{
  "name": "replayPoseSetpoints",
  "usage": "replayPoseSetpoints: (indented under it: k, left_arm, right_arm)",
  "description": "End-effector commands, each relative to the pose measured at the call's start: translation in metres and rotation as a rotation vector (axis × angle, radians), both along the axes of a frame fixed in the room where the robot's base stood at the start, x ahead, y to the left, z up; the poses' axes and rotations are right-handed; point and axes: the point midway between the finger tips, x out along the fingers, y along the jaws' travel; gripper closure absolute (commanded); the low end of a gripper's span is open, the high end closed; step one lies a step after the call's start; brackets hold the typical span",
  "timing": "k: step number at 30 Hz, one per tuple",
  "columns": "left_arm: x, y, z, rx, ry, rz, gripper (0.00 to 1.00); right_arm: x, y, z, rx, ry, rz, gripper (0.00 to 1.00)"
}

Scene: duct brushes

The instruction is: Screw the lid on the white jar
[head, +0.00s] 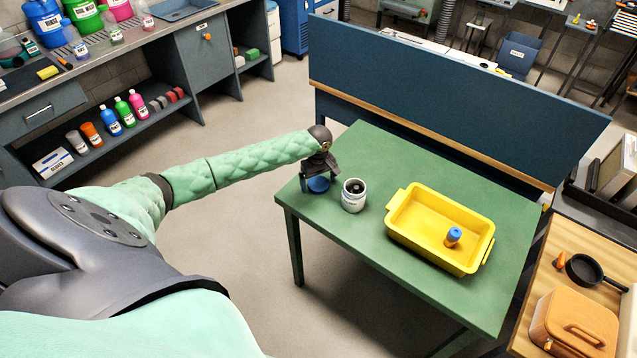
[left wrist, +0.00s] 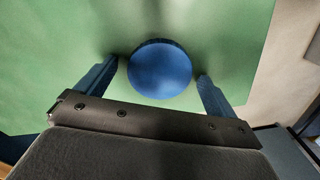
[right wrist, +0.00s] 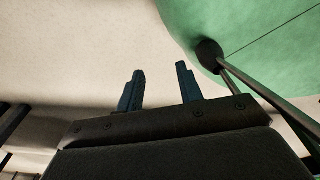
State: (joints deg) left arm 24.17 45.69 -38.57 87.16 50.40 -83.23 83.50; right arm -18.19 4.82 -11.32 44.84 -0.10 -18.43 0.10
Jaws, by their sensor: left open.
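The white jar (head: 354,196) stands upright on the green table, with its mouth uncovered and something dark inside. The round blue lid (head: 318,184) lies on the table just left of the jar, near the table's left edge. My left gripper (head: 319,179) is above the lid, pointing down. In the left wrist view the lid (left wrist: 160,70) sits between the two open fingers of the left gripper (left wrist: 157,80), with a gap on each side. My right gripper (right wrist: 160,80) shows only in its own wrist view, with its fingers apart and nothing between them.
A yellow tray (head: 408,232) with a small blue-capped orange bottle (head: 453,236) stands right of the jar on the green table (head: 400,160). A dark blue panel (head: 440,100) rises behind the table. A wooden counter with a pan (head: 590,270) is at the right.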

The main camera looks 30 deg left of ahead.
Motion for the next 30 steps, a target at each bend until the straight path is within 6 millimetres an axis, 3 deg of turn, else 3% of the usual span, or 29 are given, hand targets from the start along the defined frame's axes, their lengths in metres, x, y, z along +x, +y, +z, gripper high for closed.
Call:
replayPoseSetpoints:
  k: [8, 15, 27, 30]
  left_arm:
    - [0.000, 0.000, 0.000, 0.000, 0.000, 0.000, 0.08]
    - [0.000, 0.000, 0.000, 0.000, 0.000, 0.000, 0.53]
    - [0.001, 0.000, 0.009, -0.001, -0.002, -0.001, 0.54]
    - [0.000, 0.000, 0.023, -0.001, -0.003, -0.002, 0.54]
  right_arm:
    - [0.001, 0.000, 0.000, 0.000, 0.000, 0.000, 0.64]
    - [0.001, 0.000, 0.000, -0.001, 0.000, -0.001, 0.64]
    - [0.003, 0.000, -0.006, 0.000, 0.002, -0.001, 0.64]
    - [0.029, 0.005, 0.000, 0.004, -0.023, 0.001, 0.64]
